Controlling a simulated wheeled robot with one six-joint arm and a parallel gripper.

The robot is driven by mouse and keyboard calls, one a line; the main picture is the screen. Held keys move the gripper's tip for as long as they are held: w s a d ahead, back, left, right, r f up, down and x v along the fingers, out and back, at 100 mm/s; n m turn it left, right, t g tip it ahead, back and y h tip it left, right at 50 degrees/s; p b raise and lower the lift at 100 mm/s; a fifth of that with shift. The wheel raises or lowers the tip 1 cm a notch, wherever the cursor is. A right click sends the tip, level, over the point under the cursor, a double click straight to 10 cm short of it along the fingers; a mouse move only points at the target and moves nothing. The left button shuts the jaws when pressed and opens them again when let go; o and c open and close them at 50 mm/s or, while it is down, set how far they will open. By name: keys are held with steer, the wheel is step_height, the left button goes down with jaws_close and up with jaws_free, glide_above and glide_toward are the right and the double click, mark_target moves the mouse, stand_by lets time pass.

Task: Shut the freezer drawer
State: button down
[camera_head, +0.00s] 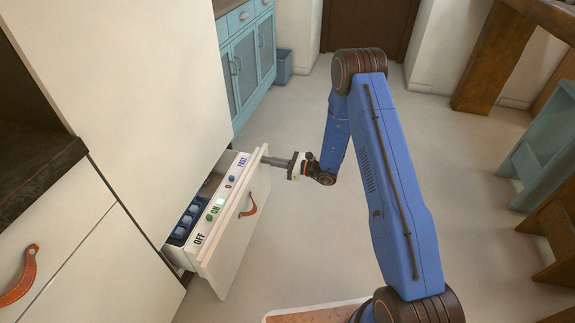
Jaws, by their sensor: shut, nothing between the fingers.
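The freezer drawer (236,232) is pulled out at the bottom of a tall cream front. Its face carries a leather pull (250,206). Blue items lie inside the drawer, partly hidden by the panel. My gripper (266,160) is shut and empty. Its fingertips are at the far upper end of the drawer front; I cannot tell whether they touch it.
A cream cabinet with another leather pull (20,276) stands at the left. Blue cabinets (248,55) and a blue bin (284,67) stand behind. A teal stool (542,150) and wooden furniture (505,45) are at the right. The floor right of the drawer is clear.

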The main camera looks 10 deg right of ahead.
steer(key=x, duration=1.6)
steer(key=shift+w+a+r, duration=0.1)
steer(key=shift+a, duration=0.4)
